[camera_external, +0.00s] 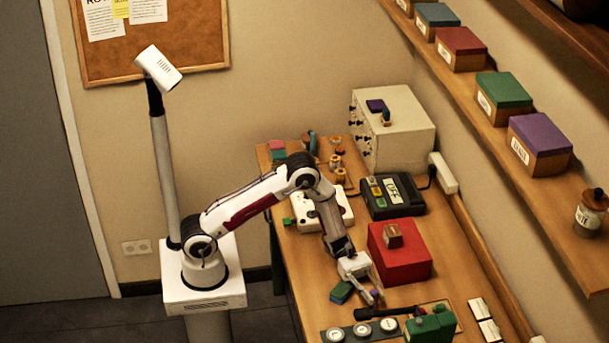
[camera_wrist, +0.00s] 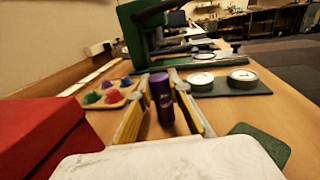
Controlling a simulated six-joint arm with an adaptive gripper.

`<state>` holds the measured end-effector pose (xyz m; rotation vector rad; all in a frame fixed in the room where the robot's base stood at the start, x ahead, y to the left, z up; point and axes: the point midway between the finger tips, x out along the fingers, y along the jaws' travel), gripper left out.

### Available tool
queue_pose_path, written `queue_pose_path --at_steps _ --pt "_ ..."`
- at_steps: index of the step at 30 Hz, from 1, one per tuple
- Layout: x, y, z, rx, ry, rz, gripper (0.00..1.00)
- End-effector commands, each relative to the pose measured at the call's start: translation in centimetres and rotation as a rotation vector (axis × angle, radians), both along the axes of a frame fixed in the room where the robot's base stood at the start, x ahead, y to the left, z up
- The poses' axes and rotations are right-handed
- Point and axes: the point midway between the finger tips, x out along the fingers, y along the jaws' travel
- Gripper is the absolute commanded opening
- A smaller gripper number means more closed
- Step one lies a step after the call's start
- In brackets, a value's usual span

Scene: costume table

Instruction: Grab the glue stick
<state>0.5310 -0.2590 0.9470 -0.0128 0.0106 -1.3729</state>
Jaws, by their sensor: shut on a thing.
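The glue stick, a purple cylinder (camera_wrist: 161,98), stands upright between the two fingers of my gripper (camera_wrist: 162,105) in the wrist view. A small purple bit of it (camera_external: 375,294) shows between the fingertips in the outside view. My gripper (camera_external: 371,292) is shut on it, low over the front part of the table. The fingers press on its left and right sides. I cannot tell whether its bottom touches the table.
A red box (camera_external: 405,268) stands just behind my gripper, and a green and blue block (camera_external: 341,292) lies to its left. A dark tray with pale round discs (camera_external: 333,334) and a green machine (camera_external: 432,327) are in front. A wooden palette with coloured pieces (camera_wrist: 112,97) lies left of the glue stick.

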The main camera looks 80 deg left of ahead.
Motion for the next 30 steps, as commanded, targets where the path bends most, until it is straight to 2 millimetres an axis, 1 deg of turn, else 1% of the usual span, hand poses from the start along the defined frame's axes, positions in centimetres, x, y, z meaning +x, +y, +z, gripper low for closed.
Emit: queue_pose_path --at_steps 5,11,17,24,30 --pt "0.0 0.0 0.3 0.000 -0.001 0.000 0.00" --pt "0.0 0.0 1.4 -0.001 -0.002 0.000 0.00" --pt "0.0 0.0 3.4 0.000 -0.004 0.000 0.00" --pt "0.0 0.0 6.4 0.001 -0.004 0.000 0.00" --pt "0.0 0.0 8.5 0.001 -0.003 0.000 0.00"
